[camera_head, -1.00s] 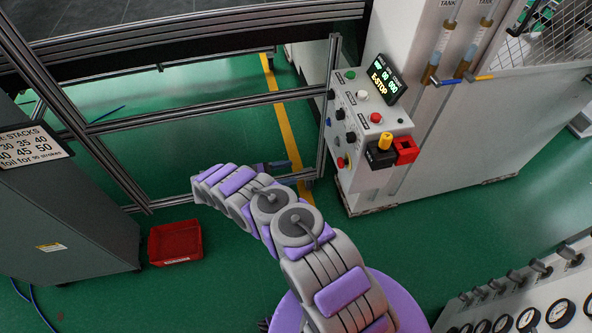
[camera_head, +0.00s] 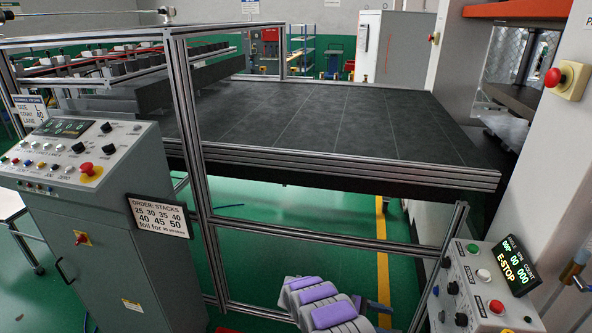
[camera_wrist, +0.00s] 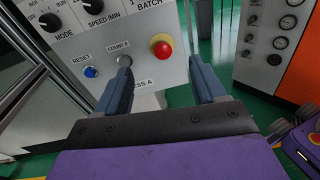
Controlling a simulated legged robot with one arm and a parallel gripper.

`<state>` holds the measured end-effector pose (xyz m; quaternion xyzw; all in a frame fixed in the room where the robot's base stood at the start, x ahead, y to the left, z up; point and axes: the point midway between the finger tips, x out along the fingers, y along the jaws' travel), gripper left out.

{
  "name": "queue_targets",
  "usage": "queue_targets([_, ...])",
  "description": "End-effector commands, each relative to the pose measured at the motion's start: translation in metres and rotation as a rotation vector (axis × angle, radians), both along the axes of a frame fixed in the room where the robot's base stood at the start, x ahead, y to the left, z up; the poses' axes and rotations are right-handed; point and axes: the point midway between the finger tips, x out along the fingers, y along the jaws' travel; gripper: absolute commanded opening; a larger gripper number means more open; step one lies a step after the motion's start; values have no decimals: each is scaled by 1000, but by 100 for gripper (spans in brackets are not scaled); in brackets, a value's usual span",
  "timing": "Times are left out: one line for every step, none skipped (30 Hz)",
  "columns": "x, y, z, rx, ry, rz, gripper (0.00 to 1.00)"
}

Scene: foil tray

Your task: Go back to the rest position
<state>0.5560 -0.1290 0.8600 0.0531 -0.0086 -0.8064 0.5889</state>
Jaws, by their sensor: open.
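My gripper (camera_wrist: 163,85) is open and empty in the wrist view. Its two blue-grey fingers stand apart in front of a light grey control panel (camera_wrist: 140,72). A red button with a yellow ring (camera_wrist: 162,48) shows between the fingers. The left finger overlaps the panel's lower part in the picture; I cannot tell if it touches. In the head view my grey and purple arm shows at the bottom centre, and a small part of the gripper (camera_head: 372,304) shows at its end.
In the head view a control box (camera_head: 478,290) with an E-STOP display stands at lower right. A grey console (camera_head: 110,210) stands at left. A dark table (camera_head: 330,118) with an aluminium frame (camera_head: 195,160) spans the middle. Green floor (camera_head: 300,235) shows below it.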

Motion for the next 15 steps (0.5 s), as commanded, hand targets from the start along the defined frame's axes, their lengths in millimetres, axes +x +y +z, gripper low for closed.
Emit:
queue_targets([0,-3,17,11,-24,-17,70])
queue_targets([-1,-4,26,21,-40,-28,70])
queue_targets([-3,-6,35,33,-59,-42,70])
queue_targets([-5,-8,44,42,-72,-53,70])
queue_targets([-7,-9,52,50,-85,-65,70])
queue_targets([-11,-11,61,61,-102,-82,70])
queue_targets([-13,-12,70,69,-119,-93,70])
queue_targets([-15,-13,78,79,-133,-106,70])
queue_targets([-20,-15,87,90,-150,-122,70])
queue_targets([-24,-15,95,100,-165,-136,70])
queue_targets([-27,-16,103,109,-179,-148,70])
queue_targets([-32,-17,111,124,-200,-165,70])
queue_targets([-35,-17,119,134,-217,-177,70])
queue_targets([-39,-18,126,144,-232,-190,70])
queue_targets([-46,-18,134,156,-250,-206,70])
